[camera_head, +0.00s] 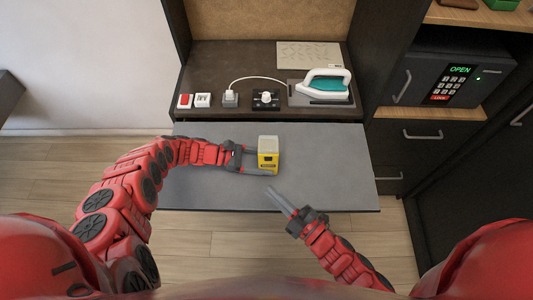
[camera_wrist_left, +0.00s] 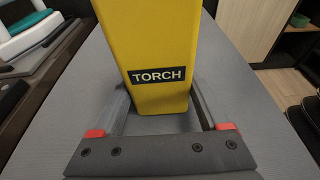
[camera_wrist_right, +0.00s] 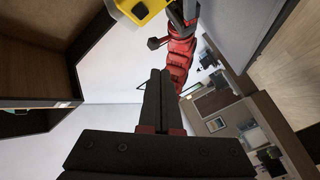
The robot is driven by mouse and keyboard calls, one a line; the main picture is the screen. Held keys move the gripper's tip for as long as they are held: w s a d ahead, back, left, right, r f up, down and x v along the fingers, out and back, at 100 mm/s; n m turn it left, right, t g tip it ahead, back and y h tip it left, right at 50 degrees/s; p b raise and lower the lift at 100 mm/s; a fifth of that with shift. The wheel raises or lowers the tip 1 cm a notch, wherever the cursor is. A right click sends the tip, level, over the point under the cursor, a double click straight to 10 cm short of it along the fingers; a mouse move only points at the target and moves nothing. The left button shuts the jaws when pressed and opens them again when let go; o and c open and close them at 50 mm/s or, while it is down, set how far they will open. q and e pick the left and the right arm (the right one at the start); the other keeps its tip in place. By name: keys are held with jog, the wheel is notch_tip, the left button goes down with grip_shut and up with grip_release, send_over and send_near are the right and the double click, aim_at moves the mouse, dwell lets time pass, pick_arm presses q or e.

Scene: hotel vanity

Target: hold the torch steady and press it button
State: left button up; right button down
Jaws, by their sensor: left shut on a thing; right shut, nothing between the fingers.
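The yellow torch (camera_head: 268,160) stands upright on the grey pull-out surface, with a pale top face. In the left wrist view the torch (camera_wrist_left: 158,45) fills the upper middle and shows a black label reading TORCH. My left gripper (camera_head: 262,161) is shut on the torch from the left, one finger on each side. My right gripper (camera_head: 270,190) is shut and empty, in front of the torch and apart from it. In the right wrist view its closed fingers (camera_wrist_right: 158,85) point up, with part of the yellow torch (camera_wrist_right: 140,8) at the top edge. I cannot make out the button.
The grey surface (camera_head: 335,170) is clear to the right of the torch. A safe (camera_head: 446,78) reading OPEN stands at the right.

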notch_tip(320, 180, down, 2)
send_near(261, 159)
jog(key=shift+n+g, duration=0.3)
jog(key=shift+g, duration=0.1)
jog(key=x, duration=0.4)
jog(key=shift+s+a+r, duration=0.1)
jog(key=shift+a+r, duration=0.2)
jog(key=shift+a, duration=0.15)
dwell(1.3)
jog(key=shift+w, duration=0.4)
jog(key=shift+w, duration=0.2)
dwell(0.3)
jog(key=shift+s, duration=0.6)
